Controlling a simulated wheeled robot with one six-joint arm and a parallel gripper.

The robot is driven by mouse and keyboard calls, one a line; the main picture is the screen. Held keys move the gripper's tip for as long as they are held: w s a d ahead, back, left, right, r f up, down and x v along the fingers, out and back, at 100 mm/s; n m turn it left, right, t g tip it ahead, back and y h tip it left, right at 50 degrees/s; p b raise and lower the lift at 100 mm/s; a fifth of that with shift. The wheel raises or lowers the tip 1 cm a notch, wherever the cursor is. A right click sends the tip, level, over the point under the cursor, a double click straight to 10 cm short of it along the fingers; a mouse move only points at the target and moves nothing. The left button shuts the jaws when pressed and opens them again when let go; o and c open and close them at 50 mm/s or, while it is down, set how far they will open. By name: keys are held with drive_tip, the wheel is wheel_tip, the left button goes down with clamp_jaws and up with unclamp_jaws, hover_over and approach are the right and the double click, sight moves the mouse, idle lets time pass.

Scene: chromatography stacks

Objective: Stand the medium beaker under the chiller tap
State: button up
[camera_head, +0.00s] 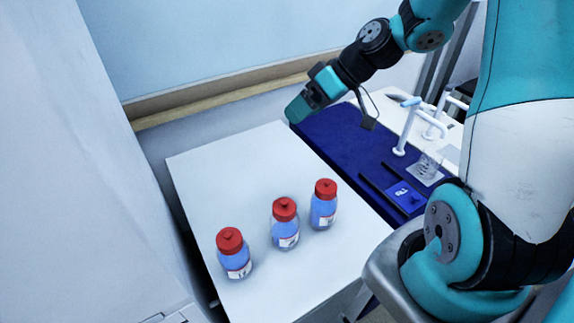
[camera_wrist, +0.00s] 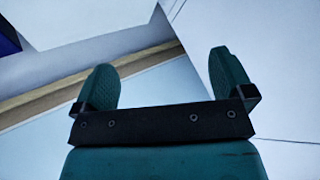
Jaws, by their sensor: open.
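A clear glass beaker (camera_head: 428,163) stands on a pale square pad at the right of the blue mat, beside the white taps; its size is hard to judge. A white curved tap (camera_head: 407,127) rises from the blue surface just left of the beaker, and a second white tap (camera_head: 436,120) stands behind it. I cannot tell which is the chiller tap. My gripper (camera_head: 297,108) is raised over the back end of the mat, well left of the beaker. In the wrist view its jaws (camera_wrist: 161,85) are apart with nothing between them.
Three red-capped bottles of blue liquid (camera_head: 285,223) stand on the white bench (camera_head: 215,175). The dark blue mat (camera_head: 335,137) carries dark bars and a blue labelled plate (camera_head: 404,194). A wall with a wooden rail (camera_head: 220,92) runs behind. The bench's back half is clear.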

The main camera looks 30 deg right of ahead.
drive_tip(key=s+a+r+n+g, duration=0.1)
drive_tip(key=s+a+r+g, duration=0.25)
drive_tip(key=s+a, duration=0.55)
drive_tip(key=s+a+r+g+h, duration=0.1)
drive_tip(key=s+a+r+h, duration=0.2)
drive_tip(key=s+a, duration=0.4)
drive_tip(key=s, duration=0.3)
drive_tip(key=shift+s+a+r+n, duration=0.15)
drive_tip(key=shift+s+r+n, duration=0.1)
drive_tip(key=shift+r+n, duration=0.15)
